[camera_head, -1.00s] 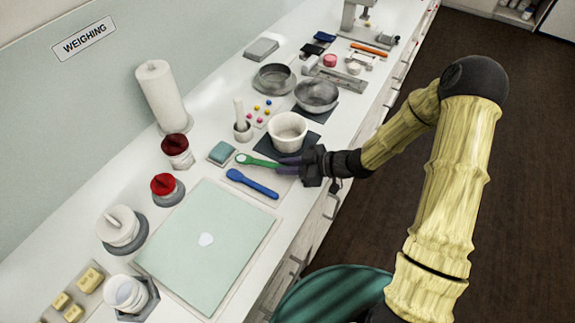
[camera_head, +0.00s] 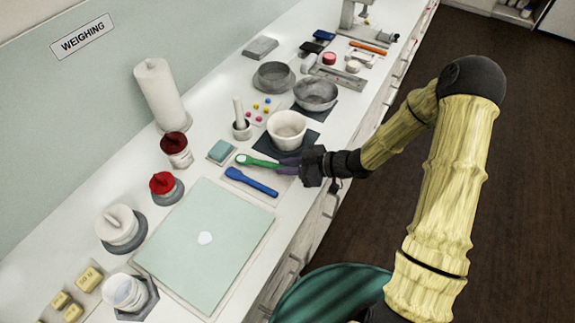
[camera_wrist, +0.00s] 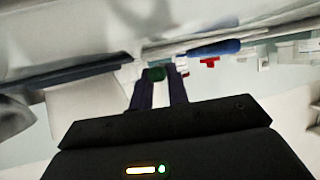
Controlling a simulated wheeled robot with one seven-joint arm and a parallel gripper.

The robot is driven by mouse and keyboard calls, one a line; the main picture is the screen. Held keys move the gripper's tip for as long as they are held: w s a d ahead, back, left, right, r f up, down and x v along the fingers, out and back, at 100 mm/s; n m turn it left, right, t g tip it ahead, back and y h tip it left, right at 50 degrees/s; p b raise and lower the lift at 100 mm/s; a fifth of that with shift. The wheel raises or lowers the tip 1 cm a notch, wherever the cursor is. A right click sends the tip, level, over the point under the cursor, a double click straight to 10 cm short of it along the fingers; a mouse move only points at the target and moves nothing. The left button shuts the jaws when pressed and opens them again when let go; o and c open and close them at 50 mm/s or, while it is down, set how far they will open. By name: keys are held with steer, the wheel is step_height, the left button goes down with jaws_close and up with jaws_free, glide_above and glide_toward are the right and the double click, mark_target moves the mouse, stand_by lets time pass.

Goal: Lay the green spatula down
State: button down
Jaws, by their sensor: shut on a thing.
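The green spatula (camera_head: 256,161) is in the head view, its round end pointing left. My gripper (camera_head: 288,162) is shut on the handle end of the green spatula from the right. The spatula is low over a pale mat beside a blue spatula (camera_head: 251,181); I cannot tell whether it touches. In the wrist view the green end (camera_wrist: 154,74) shows between my two dark fingers. The blue spatula also shows in the wrist view (camera_wrist: 214,48).
A white bowl (camera_head: 286,130) on a dark mat stands just behind my gripper. A teal block (camera_head: 222,151) lies left of the spatula's tip. A large pale green board (camera_head: 190,262) lies in front.

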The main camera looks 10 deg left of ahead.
steer(key=shift+f, duration=0.4)
steer(key=c, duration=1.3)
jaws_free()
steer(key=b+v, duration=0.1)
steer(key=v, duration=1.6)
steer(key=shift+s+d+r, duration=0.1)
steer(key=shift+d+r, duration=0.05)
steer(key=shift+r, duration=0.05)
